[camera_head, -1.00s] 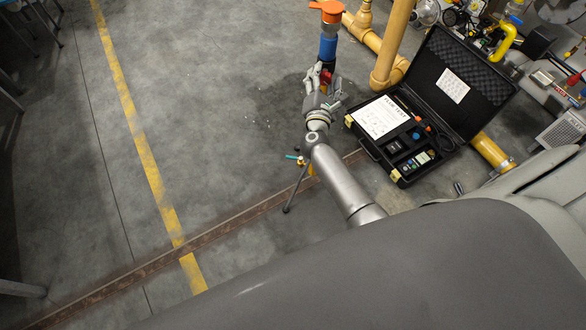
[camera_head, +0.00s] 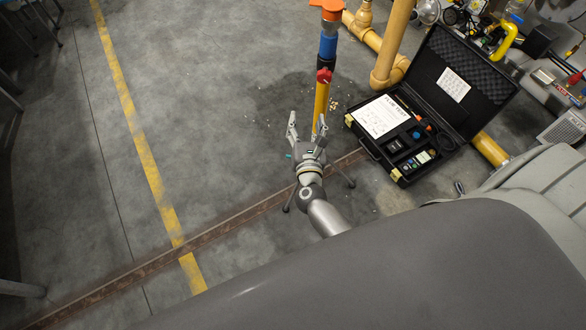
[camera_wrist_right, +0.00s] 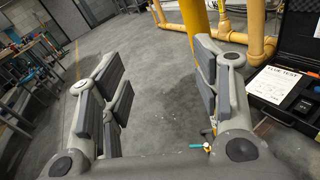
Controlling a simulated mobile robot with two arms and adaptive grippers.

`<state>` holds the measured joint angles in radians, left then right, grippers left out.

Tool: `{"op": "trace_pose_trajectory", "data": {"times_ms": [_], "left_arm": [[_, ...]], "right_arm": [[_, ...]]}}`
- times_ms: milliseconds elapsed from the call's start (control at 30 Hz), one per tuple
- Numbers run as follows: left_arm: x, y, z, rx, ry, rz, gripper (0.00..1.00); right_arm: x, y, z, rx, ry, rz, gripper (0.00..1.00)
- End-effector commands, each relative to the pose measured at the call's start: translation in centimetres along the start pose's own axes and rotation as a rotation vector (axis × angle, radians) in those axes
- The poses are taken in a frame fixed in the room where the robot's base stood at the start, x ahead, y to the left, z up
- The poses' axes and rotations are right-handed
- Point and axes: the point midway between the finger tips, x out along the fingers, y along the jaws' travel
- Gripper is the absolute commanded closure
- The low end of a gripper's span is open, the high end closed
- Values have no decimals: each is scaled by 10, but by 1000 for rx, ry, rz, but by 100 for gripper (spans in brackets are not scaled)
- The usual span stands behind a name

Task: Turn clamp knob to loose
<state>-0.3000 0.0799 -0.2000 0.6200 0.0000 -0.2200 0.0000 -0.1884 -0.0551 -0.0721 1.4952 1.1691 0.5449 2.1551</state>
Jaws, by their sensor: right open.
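The red clamp knob (camera_head: 324,75) sits on an upright pole, just below a blue sleeve (camera_head: 328,46) with an orange top (camera_head: 327,9). Below the knob the pole is yellow (camera_head: 320,100). My right gripper (camera_head: 307,119) is open and empty, lower in the head view than the knob and apart from it. In the right wrist view the open fingers (camera_wrist_right: 162,75) spread wide, with the yellow pole (camera_wrist_right: 197,18) beyond, near the right finger. The knob does not show in that view. My left gripper is not in view.
An open black case (camera_head: 373,152) with a white sheet (camera_head: 380,116) lies on the floor to the right. Yellow pipes (camera_head: 392,50) stand behind it. Dark stand legs (camera_head: 287,203) spread near my gripper.

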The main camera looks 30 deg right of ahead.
Motion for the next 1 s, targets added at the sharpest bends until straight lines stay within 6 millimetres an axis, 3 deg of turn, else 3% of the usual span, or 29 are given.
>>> {"op": "trace_pose_trajectory", "data": {"times_ms": [600, 800, 1000], "left_arm": [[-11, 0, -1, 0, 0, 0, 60], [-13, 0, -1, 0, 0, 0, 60], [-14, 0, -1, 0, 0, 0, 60]], "right_arm": [[-48, 16, -113, -910, 149, 319, 42], [-66, 14, -143, -1127, 169, 421, 42], [-77, 11, -160, -1249, 176, 483, 42]]}}
